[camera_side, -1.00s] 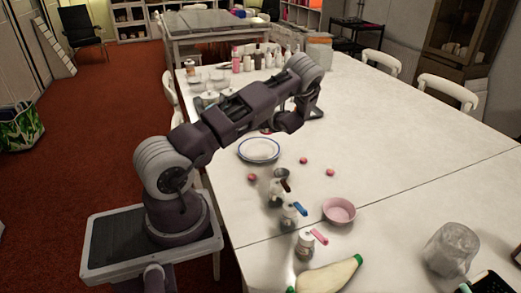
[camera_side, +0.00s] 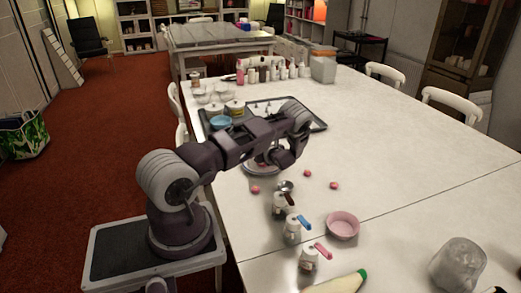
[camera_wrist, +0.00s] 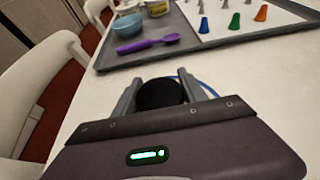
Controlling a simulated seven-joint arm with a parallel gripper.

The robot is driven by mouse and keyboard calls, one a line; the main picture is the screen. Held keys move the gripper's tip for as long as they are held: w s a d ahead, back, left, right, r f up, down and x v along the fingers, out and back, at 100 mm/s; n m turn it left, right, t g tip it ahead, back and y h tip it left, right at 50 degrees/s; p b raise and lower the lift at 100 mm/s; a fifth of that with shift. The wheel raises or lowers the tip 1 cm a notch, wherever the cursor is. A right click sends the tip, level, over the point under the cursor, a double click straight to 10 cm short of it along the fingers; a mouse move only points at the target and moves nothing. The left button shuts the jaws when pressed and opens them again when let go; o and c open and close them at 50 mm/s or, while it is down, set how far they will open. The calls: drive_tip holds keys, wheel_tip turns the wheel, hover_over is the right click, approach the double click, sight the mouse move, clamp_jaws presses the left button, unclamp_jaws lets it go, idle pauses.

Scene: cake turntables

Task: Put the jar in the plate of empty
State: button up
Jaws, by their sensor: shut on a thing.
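My gripper (camera_wrist: 166,90) is shut on a dark, round-topped thing (camera_wrist: 160,94), which seems to be the jar; only its black top shows between the fingers. In the side view my gripper (camera_side: 283,167) is low over the plate (camera_side: 256,171), and my arm hides most of the plate. A thin blue arc of the plate's rim (camera_wrist: 207,85) shows beside the right finger in the wrist view. I cannot tell whether the jar touches the plate.
A grey tray (camera_wrist: 109,58) beyond holds a blue bowl (camera_wrist: 129,26), a purple spoon (camera_wrist: 148,43) and coloured cones. Pink balls (camera_side: 307,173), several small jars (camera_side: 292,232) and a pink bowl (camera_side: 342,226) stand nearer the side camera.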

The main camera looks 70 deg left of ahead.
drive_tip(key=o, duration=1.5)
drive_tip(key=shift+d+r, duration=0.1)
drive_tip(key=shift+r, duration=0.1)
drive_tip(key=v, duration=1.1)
drive_tip(key=shift+d+r, duration=0.1)
drive_tip(key=shift+d, duration=0.05)
drive_tip(key=s+d+r+n+g+h, duration=0.1)
drive_tip(key=s+d+r+n+h, duration=0.25)
drive_tip(key=d+r+n, duration=1.2)
drive_tip(key=s+d+r+t+h, duration=0.2)
drive_tip(key=s+d+r+h, duration=0.1)
drive_tip(key=d, duration=0.5)
drive_tip(key=s+d+r+n+t+h, duration=0.1)
drive_tip(key=s+d+r+t+h, duration=0.1)
drive_tip(key=s+d+r, duration=0.4)
drive_tip(key=s+d+r+n+t+h, duration=0.1)
drive_tip(key=s+d+r+h, duration=0.4)
drive_tip(key=d, duration=0.7)
drive_tip(key=shift+s+d+r+n+t, duration=0.1)
drive_tip(key=shift+s+n+t, duration=0.05)
drive_tip(key=shift+s+t, duration=0.3)
drive_tip(key=shift+s+d+r+n+t, duration=0.1)
drive_tip(key=shift+s+t, duration=0.25)
drive_tip(key=shift+s, duration=0.15)
